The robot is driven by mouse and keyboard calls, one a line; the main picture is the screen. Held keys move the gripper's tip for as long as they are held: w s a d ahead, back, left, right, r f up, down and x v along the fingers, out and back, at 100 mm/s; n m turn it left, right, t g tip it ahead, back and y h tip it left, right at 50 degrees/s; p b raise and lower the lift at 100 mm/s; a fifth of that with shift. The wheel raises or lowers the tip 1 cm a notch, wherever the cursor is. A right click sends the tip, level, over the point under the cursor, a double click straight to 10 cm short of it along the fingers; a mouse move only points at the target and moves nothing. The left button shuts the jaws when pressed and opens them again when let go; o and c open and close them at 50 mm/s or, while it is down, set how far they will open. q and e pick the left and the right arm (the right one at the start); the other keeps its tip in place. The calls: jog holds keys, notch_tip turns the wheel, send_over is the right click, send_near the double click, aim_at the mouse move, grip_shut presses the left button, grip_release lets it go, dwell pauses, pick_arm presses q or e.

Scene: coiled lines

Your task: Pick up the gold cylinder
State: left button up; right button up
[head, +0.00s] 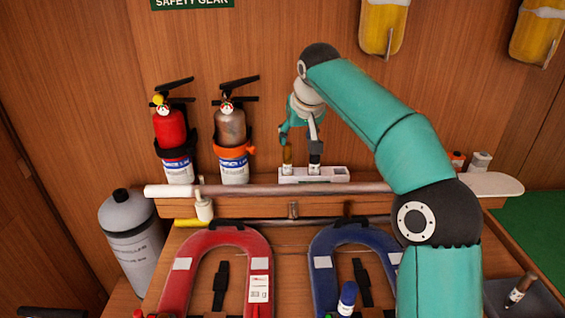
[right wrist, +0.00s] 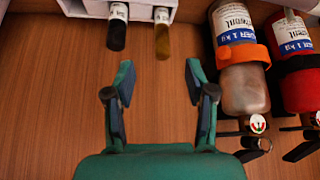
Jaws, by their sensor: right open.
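A small gold-brown cylinder (head: 287,156) stands upright in a white rack (head: 338,174) on the wooden ledge, with a white label low on it. A black cylinder (head: 314,161) stands in the same rack, just to its right. My right gripper (head: 299,133) is above the rack, with its fingers pointing down. In the right wrist view my right gripper (right wrist: 160,85) is open and empty. There the gold cylinder (right wrist: 162,38) lies ahead of the gap between the fingers, apart from both. The black cylinder (right wrist: 117,28) is left of it. My left gripper is not in view.
A rail (head: 250,190) runs along the ledge front. Red (head: 185,265) and blue (head: 322,262) life vests lie in front. Small bottles (head: 480,160) stand at the right.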

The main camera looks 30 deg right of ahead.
aim_at(288, 157)
jog(key=x, duration=0.9)
jog(key=shift+p+x, duration=1.05)
jog(key=shift+x, duration=1.75)
jog(key=shift+a, duration=0.2)
grip_shut()
